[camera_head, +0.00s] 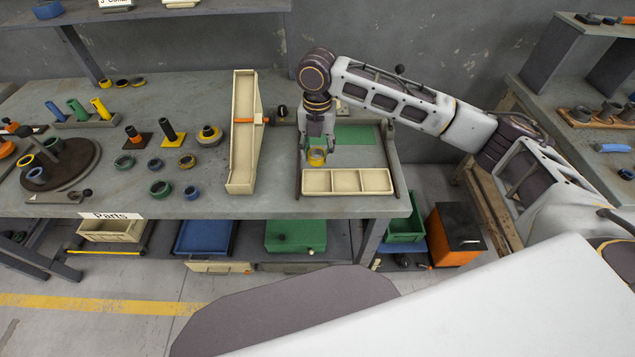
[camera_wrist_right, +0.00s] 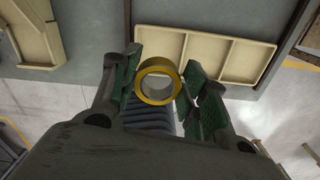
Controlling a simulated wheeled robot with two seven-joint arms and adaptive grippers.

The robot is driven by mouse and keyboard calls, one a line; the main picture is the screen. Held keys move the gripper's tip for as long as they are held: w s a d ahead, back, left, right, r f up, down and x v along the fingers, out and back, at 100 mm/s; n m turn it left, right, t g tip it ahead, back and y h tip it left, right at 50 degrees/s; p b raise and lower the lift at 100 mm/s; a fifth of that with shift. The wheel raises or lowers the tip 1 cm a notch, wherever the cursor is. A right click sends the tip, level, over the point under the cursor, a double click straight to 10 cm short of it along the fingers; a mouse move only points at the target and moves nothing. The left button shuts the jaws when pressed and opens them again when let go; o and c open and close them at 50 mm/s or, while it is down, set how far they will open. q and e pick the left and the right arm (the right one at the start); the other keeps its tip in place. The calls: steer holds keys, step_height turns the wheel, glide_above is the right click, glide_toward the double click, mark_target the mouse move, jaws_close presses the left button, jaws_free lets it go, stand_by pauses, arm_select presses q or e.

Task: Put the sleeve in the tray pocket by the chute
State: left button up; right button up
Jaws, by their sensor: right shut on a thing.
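The sleeve (camera_head: 317,157) is a short yellow ring. My right gripper (camera_head: 316,148) is shut on it; the right wrist view shows the sleeve (camera_wrist_right: 157,98) between the green finger pads, its open end facing the camera. The cream tray (camera_head: 348,193) has three pockets in a row along the bench's front edge. The pocket by the chute (camera_head: 317,181), at the left end, looks empty. The sleeve shows just behind this pocket in the head view; its height above the bench is hard to tell. The cream chute (camera_head: 243,140) stands left of the tray. My left gripper is not in view.
Left of the chute stand several rings, posts and a dark round turntable (camera_head: 62,165). The other two tray pockets look empty.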

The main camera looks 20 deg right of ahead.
steer(key=shift+n, duration=1)
glide_above(318, 181)
steer(key=shift+w+f, duration=0.1)
steer(key=shift+f, duration=2.4)
steer(key=shift+f, duration=2.5)
steer(key=shift+f, duration=0.1)
steer(key=o, duration=1.1)
steer(key=shift+o, duration=0.2)
steer(key=shift+f, duration=0.1)
